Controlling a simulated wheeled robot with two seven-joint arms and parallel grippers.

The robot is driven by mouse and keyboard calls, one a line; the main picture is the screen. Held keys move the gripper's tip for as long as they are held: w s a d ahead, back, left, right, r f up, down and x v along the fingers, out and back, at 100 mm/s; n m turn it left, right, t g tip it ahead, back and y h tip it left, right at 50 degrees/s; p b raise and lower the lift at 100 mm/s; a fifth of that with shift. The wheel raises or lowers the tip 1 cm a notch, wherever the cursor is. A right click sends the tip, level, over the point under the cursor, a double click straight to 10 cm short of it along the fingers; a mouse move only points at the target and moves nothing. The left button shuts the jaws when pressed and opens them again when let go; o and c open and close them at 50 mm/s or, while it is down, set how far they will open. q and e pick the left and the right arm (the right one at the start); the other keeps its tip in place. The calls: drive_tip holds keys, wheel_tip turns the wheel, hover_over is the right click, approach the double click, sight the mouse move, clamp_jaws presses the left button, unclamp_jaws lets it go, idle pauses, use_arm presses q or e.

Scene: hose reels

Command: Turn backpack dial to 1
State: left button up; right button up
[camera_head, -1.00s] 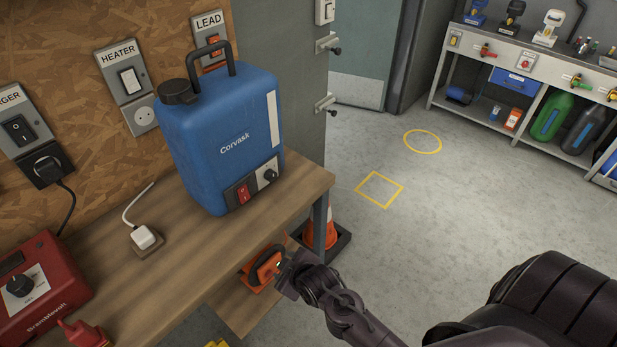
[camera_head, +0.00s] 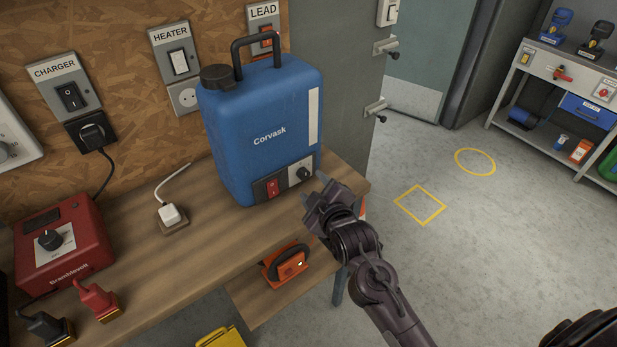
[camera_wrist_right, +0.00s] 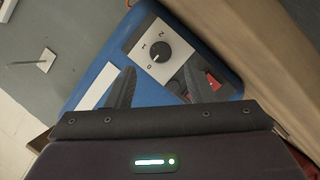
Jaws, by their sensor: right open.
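The blue Corvask backpack (camera_head: 262,115) stands upright on the wooden bench. Its black dial (camera_head: 304,174) sits on a pale plate low on its front, right of a red switch (camera_head: 271,187). In the right wrist view the dial (camera_wrist_right: 158,52) shows ahead of the fingers, with 0, 1 and 2 around it; its white mark appears to point toward 0. My right gripper (camera_head: 322,195) is open and empty, just in front of and below the dial, apart from it. Its fingers (camera_wrist_right: 156,88) point toward the dial plate. My left gripper is not in view.
A red Bramblevolt box (camera_head: 62,255) and red and black clamps stand on the bench (camera_head: 190,250) at left. A white plug (camera_head: 170,214) lies left of the backpack. An orange tool (camera_head: 286,264) is on a lower shelf. The floor at right is clear.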

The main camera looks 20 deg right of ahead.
sight(305, 176)
drive_tip(key=x, duration=0.5)
drive_tip(key=shift+w, duration=0.1)
drive_tip(key=shift+p, duration=0.3)
drive_tip(key=c, duration=1)
